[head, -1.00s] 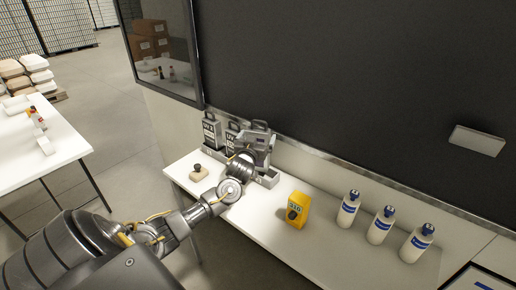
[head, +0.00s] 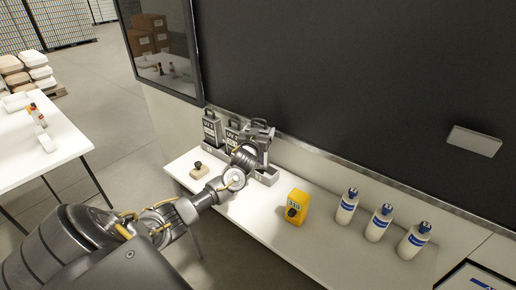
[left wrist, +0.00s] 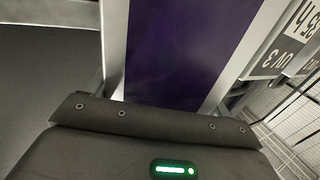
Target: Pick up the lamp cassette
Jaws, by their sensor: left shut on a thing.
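My left gripper (head: 262,132) is at the right end of a row of grey lamp cassettes at the back of the white bench. It is shut on the rightmost cassette, which it mostly hides in the head view. In the left wrist view a purple panel (left wrist: 180,50) fills the middle, and a grey plate (left wrist: 268,62) marked UV 3 shows at right. To the left, a cassette marked UV 1 (head: 211,130) and a second cassette (head: 232,132) stand upright, with dark handles on top. My right gripper is not in view.
A yellow device (head: 297,206) and three white bottles with blue caps (head: 347,206) stand on the bench (head: 262,222). A small beige block with a dark knob (head: 199,170) lies at left. A large dark panel (head: 370,80) rises behind. Bare bench lies around the yellow device.

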